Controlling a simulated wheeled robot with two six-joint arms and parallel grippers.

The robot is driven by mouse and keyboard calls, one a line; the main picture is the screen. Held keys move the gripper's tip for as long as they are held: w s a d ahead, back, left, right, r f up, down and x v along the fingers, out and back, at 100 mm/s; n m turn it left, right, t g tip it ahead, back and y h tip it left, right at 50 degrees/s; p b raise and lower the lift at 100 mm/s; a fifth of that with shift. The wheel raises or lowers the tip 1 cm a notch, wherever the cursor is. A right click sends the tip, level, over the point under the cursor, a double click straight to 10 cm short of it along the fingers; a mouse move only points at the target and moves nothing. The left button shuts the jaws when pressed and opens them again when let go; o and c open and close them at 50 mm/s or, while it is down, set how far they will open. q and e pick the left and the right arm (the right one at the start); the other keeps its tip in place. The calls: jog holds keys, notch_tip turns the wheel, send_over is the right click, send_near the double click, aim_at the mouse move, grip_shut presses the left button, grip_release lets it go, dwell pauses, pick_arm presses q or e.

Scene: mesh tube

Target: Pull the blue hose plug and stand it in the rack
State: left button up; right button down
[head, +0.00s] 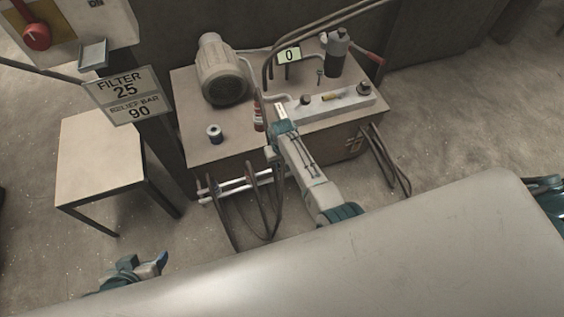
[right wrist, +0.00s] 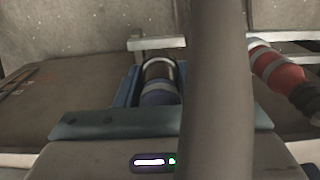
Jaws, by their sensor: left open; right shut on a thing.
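In the right wrist view my right gripper (right wrist: 160,92) is shut on the blue hose plug (right wrist: 160,97), a short cylinder with a blue body and a pale grey band, lying between the teal fingers. In the head view my right arm reaches the front of the bench, and its gripper (head: 271,153) is partly seen there; the blue plug cannot be made out. A white rail (head: 235,185) with hanging hoses runs along the bench front; I cannot tell whether it is the rack. My left gripper (head: 150,266) is open at lower left, away from the bench.
A dark hose (right wrist: 215,90) crosses the wrist view close up. A red plug with grey bands (right wrist: 278,70) is right of it. The bench (head: 210,155) carries a motor (head: 220,72), a dark cylinder (head: 336,52) and a small spool (head: 214,133). A side table (head: 98,160) is bare.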

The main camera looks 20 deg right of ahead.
pick_arm(q)
jog(key=shift+f+b, duration=0.7)
jog(key=shift+f, duration=0.05)
pick_arm(e)
jog(key=shift+f, duration=1.25)
jog(key=c, duration=0.9)
grip_release()
jog(key=shift+o, duration=0.2)
pick_arm(q)
jog(key=s+a+r+g+p, duration=0.1)
jog(key=s+a+r+g+y+p, duration=0.1)
jog(key=r+p, duration=0.1)
jog(key=shift+a, duration=0.1)
pick_arm(e)
notch_tip(320, 180, up, 11)
jog(key=shift+f, duration=0.1)
